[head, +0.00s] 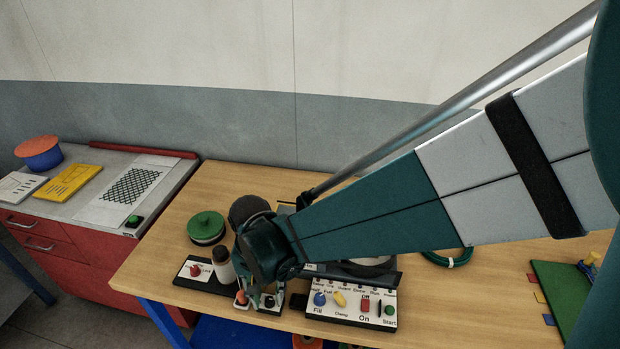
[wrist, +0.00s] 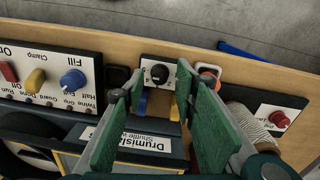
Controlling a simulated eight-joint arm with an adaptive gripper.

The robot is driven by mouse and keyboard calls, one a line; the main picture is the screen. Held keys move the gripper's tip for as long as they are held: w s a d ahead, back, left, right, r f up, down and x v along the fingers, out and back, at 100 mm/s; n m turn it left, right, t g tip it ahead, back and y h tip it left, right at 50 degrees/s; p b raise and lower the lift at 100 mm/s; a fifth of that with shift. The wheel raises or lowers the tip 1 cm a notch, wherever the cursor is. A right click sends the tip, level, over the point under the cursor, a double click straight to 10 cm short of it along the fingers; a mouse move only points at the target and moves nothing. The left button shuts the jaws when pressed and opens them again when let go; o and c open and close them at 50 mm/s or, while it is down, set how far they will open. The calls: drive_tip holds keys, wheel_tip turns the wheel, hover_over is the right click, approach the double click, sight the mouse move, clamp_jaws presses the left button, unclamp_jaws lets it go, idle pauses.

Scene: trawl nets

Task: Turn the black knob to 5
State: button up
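The black knob (wrist: 159,73) sits on a small white numbered panel (wrist: 150,66) at the upper middle of the wrist view. It has a light pointer mark, but I cannot read which number it points to. In the head view the black knob (head: 269,301) shows small beside my gripper (head: 256,297), at the front of the bench. In the wrist view my gripper (wrist: 158,73) is open. Its green fingers stand on either side of the knob with gaps, apparently not touching it. Nothing is held.
An orange-red round part (wrist: 209,71) is close beside the right fingertip. A panel with a blue knob (wrist: 73,82), yellow lever and red switch stands nearby. The bench's front edge is close.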

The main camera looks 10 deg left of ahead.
sight(268, 298)
wheel_tip(268, 298, up, 11)
drive_tip(key=shift+a, duration=0.15)
idle(0.6)
drive_tip(key=shift+r, duration=0.1)
drive_tip(key=w+d+r+t+y, duration=0.1)
drive_tip(key=d+r+t, duration=0.15)
drive_tip(key=d, duration=0.85)
drive_tip(key=w+d+r+m+t, duration=0.1)
drive_tip(key=d+r, duration=0.2)
drive_tip(key=d, duration=0.7)
drive_tip(key=w+d+r+t+y, duration=0.1)
drive_tip(key=w+d+r, duration=0.15)
drive_tip(key=d, duration=0.85)
drive_tip(key=s+d+t+h, duration=0.1)
drive_tip(key=s+d, duration=0.4)
drive_tip(key=d, duration=0.6)
drive_tip(key=shift+r+m+t+h, duration=0.2)
drive_tip(key=shift+m+t+h, duration=0.15)
drive_tip(key=shift+t, duration=0.5)
drive_tip(key=shift+o, duration=0.3)
drive_tip(key=shift+w+a, duration=0.1)
idle(0.6)
